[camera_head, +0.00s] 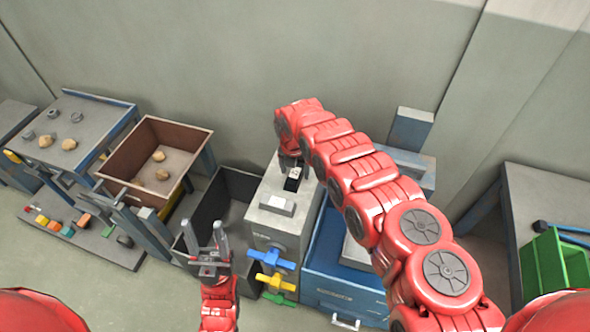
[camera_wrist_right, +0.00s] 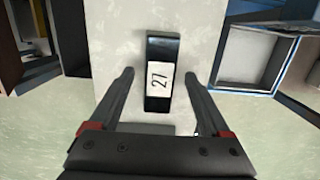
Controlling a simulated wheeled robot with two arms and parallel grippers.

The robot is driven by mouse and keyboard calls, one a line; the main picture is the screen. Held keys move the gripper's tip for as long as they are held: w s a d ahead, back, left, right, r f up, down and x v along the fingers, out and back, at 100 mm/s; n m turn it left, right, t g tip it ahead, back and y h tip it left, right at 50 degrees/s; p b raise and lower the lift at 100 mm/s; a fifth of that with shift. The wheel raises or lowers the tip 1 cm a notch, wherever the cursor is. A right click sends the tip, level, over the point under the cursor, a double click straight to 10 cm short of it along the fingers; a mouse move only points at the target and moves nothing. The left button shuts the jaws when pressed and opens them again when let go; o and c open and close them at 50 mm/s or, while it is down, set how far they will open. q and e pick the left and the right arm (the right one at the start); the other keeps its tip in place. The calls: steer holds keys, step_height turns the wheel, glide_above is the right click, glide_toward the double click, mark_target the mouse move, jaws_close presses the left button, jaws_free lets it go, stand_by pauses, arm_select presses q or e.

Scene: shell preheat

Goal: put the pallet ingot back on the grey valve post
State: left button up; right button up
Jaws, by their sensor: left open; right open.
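The grey valve post (camera_head: 262,222) stands at the centre of the head view, with blue, yellow and green valve handles on its front. My left gripper (camera_head: 208,255) is open and empty, left of the post.
A low grey block (camera_head: 277,205) is on the post's front top. A black bin (camera_head: 235,188) stands left of the post, a brown box (camera_head: 190,137) further left. A blue cabinet (camera_head: 335,262) is right of the post. A green crate (camera_head: 550,262) sits far right.

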mark_target(295, 174)
steer(key=shift+r, duration=0.2)
steer(key=shift+a+r, duration=0.1)
steer(key=r, duration=0.1)
steer(key=r+b, duration=0.1)
steer(key=r, duration=0.1)
steer(key=r+b, duration=0.1)
steer(key=r, duration=0.1)
steer(key=shift+s+r, duration=0.25)
steer(key=shift+s, duration=0.05)
step_height(295, 174, up, 6)
steer(key=p, duration=0.1)
steer(key=shift+s, duration=0.4)
